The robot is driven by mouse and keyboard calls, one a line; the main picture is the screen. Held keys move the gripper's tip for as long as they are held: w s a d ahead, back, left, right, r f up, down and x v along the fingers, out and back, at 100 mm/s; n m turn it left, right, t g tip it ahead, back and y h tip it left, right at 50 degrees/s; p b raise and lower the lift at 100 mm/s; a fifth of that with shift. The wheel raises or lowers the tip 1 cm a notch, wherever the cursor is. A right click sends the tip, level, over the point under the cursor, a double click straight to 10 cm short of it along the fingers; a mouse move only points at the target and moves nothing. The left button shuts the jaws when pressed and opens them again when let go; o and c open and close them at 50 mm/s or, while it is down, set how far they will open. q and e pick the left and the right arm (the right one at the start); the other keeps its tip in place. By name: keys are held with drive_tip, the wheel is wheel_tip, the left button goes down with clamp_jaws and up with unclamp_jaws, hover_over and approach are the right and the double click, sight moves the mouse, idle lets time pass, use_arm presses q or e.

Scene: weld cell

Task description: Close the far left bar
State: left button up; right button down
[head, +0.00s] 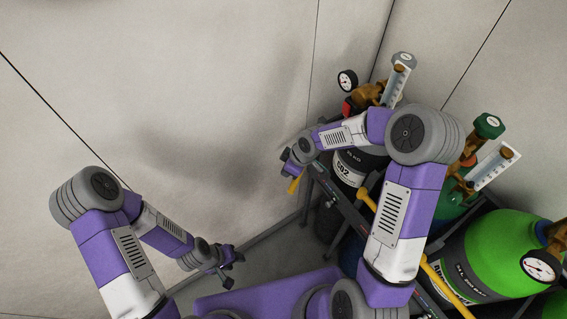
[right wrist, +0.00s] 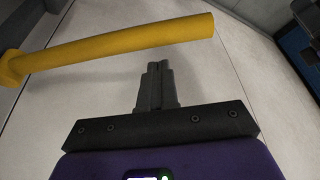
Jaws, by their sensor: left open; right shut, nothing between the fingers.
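The far left bar (head: 294,185) is a yellow bar at the left end of the cylinder rack, mostly hidden by my right gripper in the head view. In the right wrist view a yellow bar (right wrist: 115,48) runs from the left edge to a free end right of the middle. My right gripper (right wrist: 157,68) is shut and empty, its fingertips close to the bar's side; contact cannot be told. In the head view the right gripper (head: 290,163) is beside the rack end. My left gripper (head: 231,258) is open and empty, low at the left, away from the rack.
Two more yellow bars, a middle one (head: 366,201) and a near one (head: 445,282), are on the rack front. A black cylinder (head: 350,168) and a green cylinder (head: 505,255) stand in the rack with regulators. Walls rise behind and left; open floor shows left of the rack.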

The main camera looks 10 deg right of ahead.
use_arm(q)
drive_tip(key=shift+r, duration=0.1)
use_arm(e)
drive_tip(key=shift+s+d+f, duration=0.15)
drive_tip(key=shift+s+d, duration=0.3)
drive_tip(key=shift+d, duration=0.15)
use_arm(q)
drive_tip(key=shift+r, duration=0.2)
use_arm(e)
drive_tip(key=shift+s+d, duration=0.1)
